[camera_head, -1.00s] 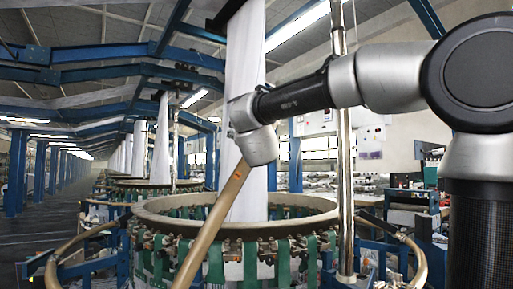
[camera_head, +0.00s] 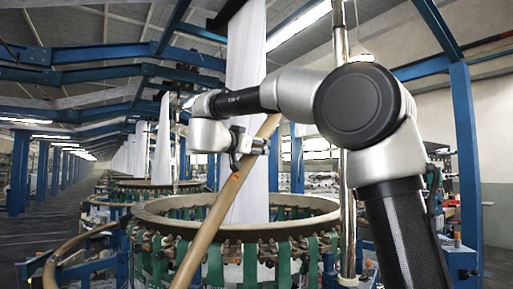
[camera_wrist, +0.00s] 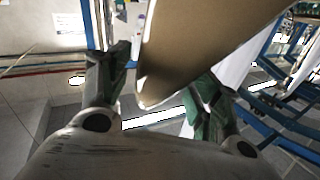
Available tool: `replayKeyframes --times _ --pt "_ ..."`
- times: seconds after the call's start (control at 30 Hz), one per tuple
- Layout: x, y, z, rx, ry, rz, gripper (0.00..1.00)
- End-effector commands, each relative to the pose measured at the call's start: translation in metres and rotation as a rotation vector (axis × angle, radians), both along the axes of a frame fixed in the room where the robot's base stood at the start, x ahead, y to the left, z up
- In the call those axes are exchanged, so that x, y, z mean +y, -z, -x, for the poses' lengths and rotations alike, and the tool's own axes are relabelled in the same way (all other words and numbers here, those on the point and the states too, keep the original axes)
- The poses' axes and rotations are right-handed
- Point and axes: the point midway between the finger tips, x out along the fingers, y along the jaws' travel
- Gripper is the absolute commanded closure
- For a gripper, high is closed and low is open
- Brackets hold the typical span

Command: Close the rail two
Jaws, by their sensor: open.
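A tan rail (camera_head: 222,205), which I take to be rail two, stands raised at a steep slant in front of the circular loom (camera_head: 160,220). Its upper end leans right, beside the white fabric column. My gripper (camera_head: 252,147) is at the rail's upper part in the head view. In the wrist view my gripper (camera_wrist: 158,75) is open, and the broad brown rail (camera_wrist: 205,40) shows between and beyond its two green-grey fingers. I cannot tell whether a finger touches it. The rail's lower end runs out of the head view.
Another tan rail (camera_head: 75,243) lies low at the loom's left side. White fabric (camera_head: 245,75) rises from the ring. A shiny vertical pole (camera_head: 348,215) stands at the loom's right. Blue beams (camera_head: 466,150) frame the area. More looms stand behind left.

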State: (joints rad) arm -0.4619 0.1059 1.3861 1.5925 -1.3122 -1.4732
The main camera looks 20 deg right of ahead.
Motion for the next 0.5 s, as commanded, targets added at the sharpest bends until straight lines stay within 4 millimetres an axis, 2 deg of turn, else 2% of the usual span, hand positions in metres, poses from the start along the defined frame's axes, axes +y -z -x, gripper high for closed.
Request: replayKeyframes --times 0.13,0.4,0.5 --pt "-0.0096 0.0002 -0.0079 0.001 0.001 0.001 0.36" --pt "-0.0106 0.0002 -0.0095 0.0 -0.002 0.0 0.36" --pt "-0.0105 0.0001 -0.0094 0.0 -0.002 0.0 0.53"
